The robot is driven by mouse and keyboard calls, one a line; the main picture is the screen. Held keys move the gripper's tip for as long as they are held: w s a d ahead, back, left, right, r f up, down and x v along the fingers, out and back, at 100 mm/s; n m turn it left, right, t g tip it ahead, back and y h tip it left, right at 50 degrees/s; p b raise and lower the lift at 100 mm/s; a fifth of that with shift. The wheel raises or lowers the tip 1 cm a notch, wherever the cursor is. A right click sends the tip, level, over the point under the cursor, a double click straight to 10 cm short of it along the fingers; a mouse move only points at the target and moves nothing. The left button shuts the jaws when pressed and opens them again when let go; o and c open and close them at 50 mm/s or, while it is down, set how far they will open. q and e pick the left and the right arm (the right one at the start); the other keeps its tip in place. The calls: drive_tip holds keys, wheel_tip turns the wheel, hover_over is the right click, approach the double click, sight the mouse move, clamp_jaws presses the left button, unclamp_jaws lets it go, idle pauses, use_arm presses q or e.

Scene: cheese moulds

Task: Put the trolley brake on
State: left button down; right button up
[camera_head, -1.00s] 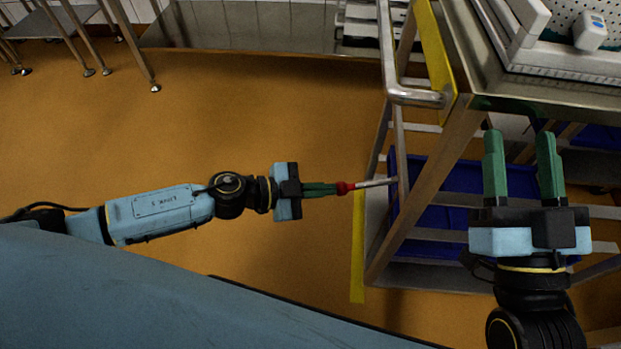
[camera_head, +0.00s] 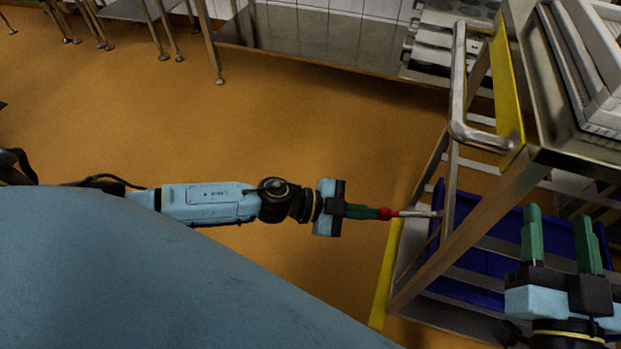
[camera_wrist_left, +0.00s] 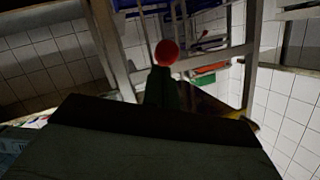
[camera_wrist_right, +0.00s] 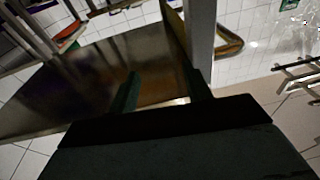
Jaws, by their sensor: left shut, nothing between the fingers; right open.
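The trolley (camera_head: 498,213) stands at the right in the head view. A brake lever with a metal rod (camera_head: 416,214) and a red knob (camera_head: 386,214) sticks out from its near left side, roughly level in the picture. My left gripper (camera_head: 375,212) is shut, its fingertips at the red knob; I cannot tell whether they touch it. In the left wrist view the red knob (camera_wrist_left: 167,52) shows right at the tips of the shut fingers (camera_wrist_left: 163,75). My right gripper (camera_head: 557,212) is open and empty, in front of the trolley's lower racks.
The trolley has a metal push handle (camera_head: 459,90) and a yellow panel (camera_head: 508,85). White moulds (camera_head: 590,65) sit on top and a blue crate (camera_head: 490,262) below. A steel table (camera_head: 310,40) stands at the back. The orange floor (camera_head: 130,125) at left is clear.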

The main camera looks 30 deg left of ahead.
use_arm(q)
drive_tip(key=p+v, duration=0.4)
drive_tip(key=v, duration=0.8)
drive_tip(key=shift+s+r+p, duration=0.3)
drive_tip(key=shift+p, duration=0.05)
use_arm(e)
drive_tip(key=s+d+f+g+h, duration=0.2)
drive_tip(key=s+f+g, duration=0.3)
drive_tip(key=f, duration=0.3)
drive_tip(key=s+d+f+g+h, duration=0.2)
drive_tip(key=s+d+f+g, duration=0.2)
drive_tip(key=f+g, duration=0.4)
drive_tip(key=shift+s+m+h, duration=0.3)
drive_tip(key=shift+s+m, duration=0.1)
drive_tip(key=shift+s, duration=0.3)
